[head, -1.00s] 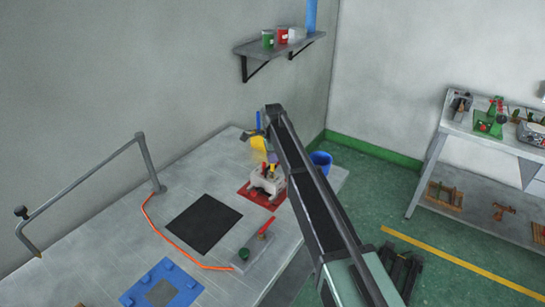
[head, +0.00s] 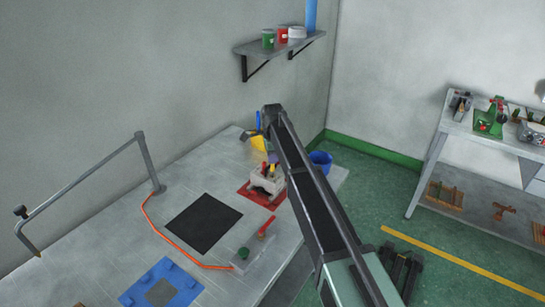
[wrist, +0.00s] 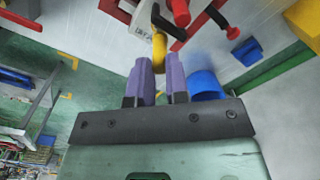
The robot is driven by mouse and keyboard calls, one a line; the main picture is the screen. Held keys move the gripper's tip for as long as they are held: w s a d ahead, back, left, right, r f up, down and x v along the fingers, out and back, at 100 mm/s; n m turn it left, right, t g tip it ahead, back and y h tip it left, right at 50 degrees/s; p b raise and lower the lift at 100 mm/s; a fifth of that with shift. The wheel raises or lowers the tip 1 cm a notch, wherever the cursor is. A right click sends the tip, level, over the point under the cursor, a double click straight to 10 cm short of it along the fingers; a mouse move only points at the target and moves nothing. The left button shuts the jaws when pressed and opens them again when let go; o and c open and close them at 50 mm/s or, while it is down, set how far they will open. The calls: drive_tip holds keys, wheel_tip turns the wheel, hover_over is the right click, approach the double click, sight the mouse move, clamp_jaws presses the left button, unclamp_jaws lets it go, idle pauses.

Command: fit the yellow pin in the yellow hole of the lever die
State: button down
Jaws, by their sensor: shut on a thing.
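The lever die (head: 266,183) is a pale block on a red mat in the head view. A corner of it (wrist: 148,18) with partly readable lettering shows at the top of the wrist view. My gripper (wrist: 159,62) has purple fingers shut on the yellow pin (wrist: 159,48). In the head view my gripper (head: 272,158) is just above the die's top, with yellow (head: 272,168) showing below it. I cannot tell whether the pin touches the die or is in it. The yellow hole is not visible.
A blue cup (head: 321,162) stands right of the die, near the table edge. A yellow block (head: 258,143) is behind it. A grey block with a red handle (head: 266,227), a black mat (head: 204,224) and a blue fixture (head: 161,287) lie nearer. My arm covers the table's right side.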

sight(273, 169)
drive_tip(key=shift+f+b, duration=1.45)
drive_tip(key=shift+f, duration=0.15)
drive_tip(key=c, duration=1)
unclamp_jaws()
drive_tip(key=shift+c, duration=0.2)
wheel_tip(273, 169, up, 11)
drive_tip(key=p, duration=1.1)
drive_tip(key=shift+r, duration=0.1)
